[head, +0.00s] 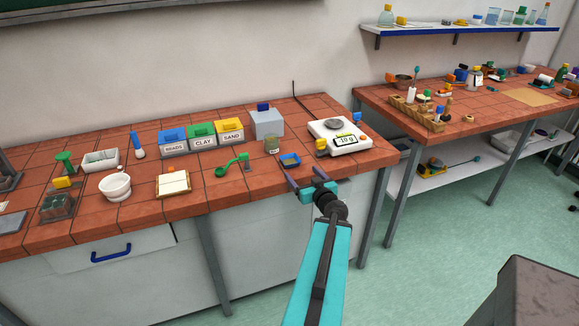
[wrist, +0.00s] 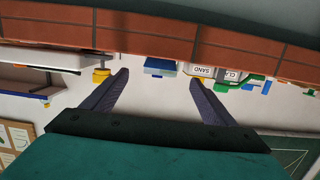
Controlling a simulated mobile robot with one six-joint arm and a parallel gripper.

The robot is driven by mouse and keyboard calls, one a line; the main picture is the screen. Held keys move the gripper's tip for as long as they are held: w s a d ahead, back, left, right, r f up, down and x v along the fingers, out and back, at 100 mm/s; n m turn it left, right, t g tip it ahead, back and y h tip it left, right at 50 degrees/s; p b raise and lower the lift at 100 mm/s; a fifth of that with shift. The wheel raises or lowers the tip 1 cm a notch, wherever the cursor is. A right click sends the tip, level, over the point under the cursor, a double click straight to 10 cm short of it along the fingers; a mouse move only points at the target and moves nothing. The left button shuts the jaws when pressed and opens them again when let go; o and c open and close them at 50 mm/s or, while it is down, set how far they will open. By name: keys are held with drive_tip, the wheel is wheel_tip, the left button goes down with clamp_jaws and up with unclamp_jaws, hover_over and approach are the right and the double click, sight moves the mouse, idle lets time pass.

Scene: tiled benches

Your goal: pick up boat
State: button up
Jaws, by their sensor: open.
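The likely boat (head: 290,160) is a small, shallow blue dish with a brownish inside. It lies near the front edge of the tiled bench (head: 225,190), in front of the white scale. My gripper (head: 304,176) is open and empty at the bench's front edge, just on the near side of the dish. In the wrist view the two dark fingers of my gripper (wrist: 160,78) are spread apart. A blue shape (wrist: 160,64) shows between and beyond their tips; I cannot tell for sure whether it is the dish or the box behind it.
A white scale (head: 339,138) stands behind and right of the dish. A glass jar (head: 272,145) and a green scoop (head: 232,165) lie to its left. A pale box (head: 266,122) and labelled bins (head: 203,138) stand farther back.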

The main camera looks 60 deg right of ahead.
sight(293, 165)
drive_tip(key=shift+b+x, duration=1.05)
drive_tip(key=shift+b, duration=2.4)
drive_tip(key=shift+w+d+p, duration=0.35)
drive_tip(key=shift+w+d, duration=0.1)
drive_tip(key=shift+p+x, duration=0.7)
drive_tip(key=shift+x, duration=1.55)
drive_tip(key=shift+w, duration=0.1)
drive_tip(key=shift+p+x, duration=0.8)
drive_tip(key=shift+x, duration=0.1)
drive_tip(key=shift+p+x, duration=0.8)
drive_tip(key=shift+x, duration=0.8)
drive_tip(key=shift+c, duration=0.4)
drive_tip(key=c, duration=1)
